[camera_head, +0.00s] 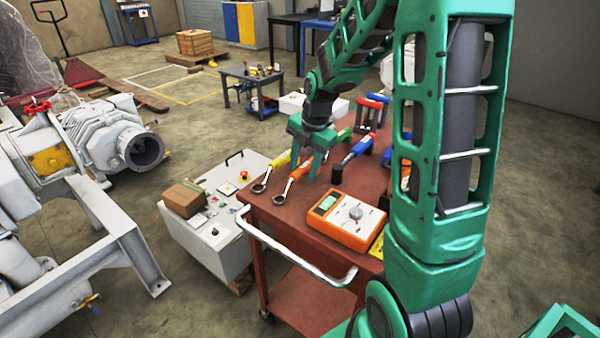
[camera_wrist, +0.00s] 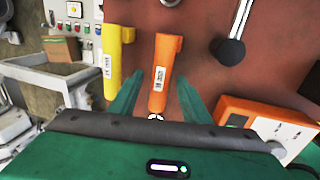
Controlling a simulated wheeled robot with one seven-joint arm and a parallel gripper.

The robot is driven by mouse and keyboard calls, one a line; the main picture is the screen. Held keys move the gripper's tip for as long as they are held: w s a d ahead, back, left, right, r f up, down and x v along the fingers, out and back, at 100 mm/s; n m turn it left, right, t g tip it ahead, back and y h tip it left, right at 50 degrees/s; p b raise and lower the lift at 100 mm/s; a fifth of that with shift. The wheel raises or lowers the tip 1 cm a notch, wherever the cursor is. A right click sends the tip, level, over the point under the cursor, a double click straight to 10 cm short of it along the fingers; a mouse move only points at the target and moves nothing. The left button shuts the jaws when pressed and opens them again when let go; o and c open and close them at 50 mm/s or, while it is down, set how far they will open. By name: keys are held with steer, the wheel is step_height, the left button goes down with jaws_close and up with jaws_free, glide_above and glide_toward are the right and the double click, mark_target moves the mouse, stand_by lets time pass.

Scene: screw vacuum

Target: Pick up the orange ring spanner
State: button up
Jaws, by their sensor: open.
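The orange ring spanner lies on the red cart top, its metal ring (camera_head: 279,198) toward the cart's left edge in the head view. The fingers stand apart on either side of the handle, with visible gaps. I cannot tell the exact height.
A yellow ring spanner (camera_wrist: 111,65) lies close on the left in the wrist view. A black-ended tool (camera_wrist: 230,50) and an orange meter (camera_head: 347,220) lie on the other side. The red cart (camera_head: 285,225) has a metal handrail. A white control box (camera_head: 215,240) stands left of it.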

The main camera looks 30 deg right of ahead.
steer(key=shift+w+a+f, duration=0.1)
steer(key=shift+f, duration=0.8)
jaws_close()
steer(key=shift+r, duration=0.15)
steer(key=shift+r, duration=0.6)
step_height(320, 180, up, 3)
steer(key=a+r, duration=0.6)
steer(key=a, duration=0.5)
steer(key=shift+a+r, duration=0.3)
steer(key=shift+a, duration=0.05)
